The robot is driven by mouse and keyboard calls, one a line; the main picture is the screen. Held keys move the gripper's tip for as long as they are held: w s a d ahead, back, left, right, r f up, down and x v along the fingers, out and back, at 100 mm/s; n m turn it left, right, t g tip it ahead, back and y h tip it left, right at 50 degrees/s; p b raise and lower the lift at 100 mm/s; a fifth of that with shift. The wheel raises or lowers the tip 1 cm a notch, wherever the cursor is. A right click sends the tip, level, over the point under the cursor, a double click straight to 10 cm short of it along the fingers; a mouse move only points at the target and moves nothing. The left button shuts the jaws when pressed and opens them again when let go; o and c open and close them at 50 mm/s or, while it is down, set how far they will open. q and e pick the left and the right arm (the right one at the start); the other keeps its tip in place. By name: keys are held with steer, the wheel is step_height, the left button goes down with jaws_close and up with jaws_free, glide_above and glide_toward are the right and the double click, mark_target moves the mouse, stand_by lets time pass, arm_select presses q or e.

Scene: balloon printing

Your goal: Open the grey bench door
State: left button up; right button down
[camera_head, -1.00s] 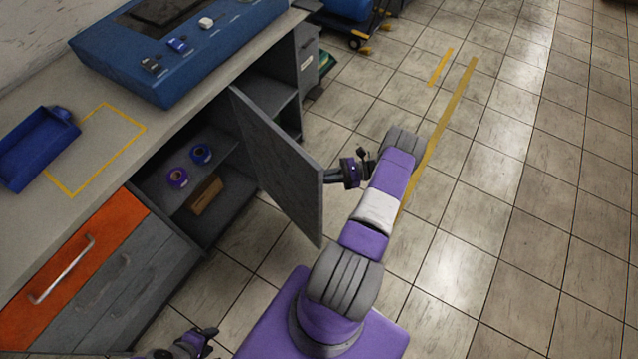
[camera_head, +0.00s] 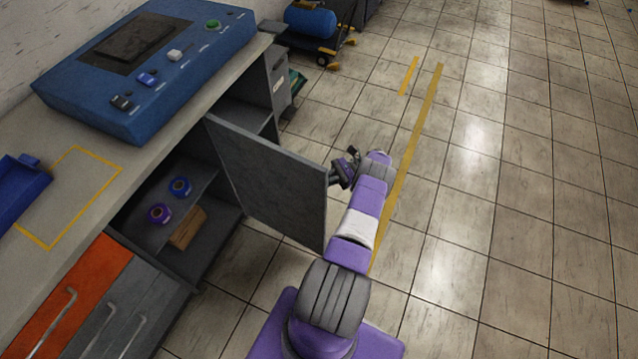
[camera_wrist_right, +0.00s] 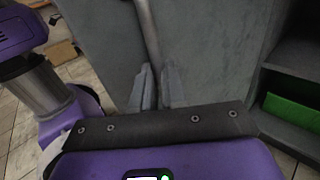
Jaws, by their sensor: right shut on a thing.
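The grey bench door (camera_head: 268,183) stands swung well out from the bench, with the open cupboard behind it. In the right wrist view the grey door (camera_wrist_right: 215,50) fills the middle, with a metal bar handle (camera_wrist_right: 149,35) running down it. My right gripper (camera_wrist_right: 157,88) has its fingers on both sides of the handle and is shut on it. In the head view my right gripper (camera_head: 338,172) is at the door's outer edge, with its fingertips mostly hidden behind the door. My left gripper is not in view.
The cupboard holds two tape rolls (camera_head: 180,187) and a brown block (camera_head: 188,227). An orange drawer (camera_head: 78,297) is to the left. A blue control panel (camera_head: 150,60) sits on the bench top. Floor to the right is clear.

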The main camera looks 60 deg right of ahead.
steer(key=shift+w+r, duration=0.15)
steer(key=shift+w, duration=0.5)
steer(key=c, duration=1.2)
jaws_free()
steer(key=shift+w, duration=0.15)
steer(key=shift+o, duration=0.2)
steer(key=shift+d, duration=0.1)
steer(key=shift+s, duration=0.25)
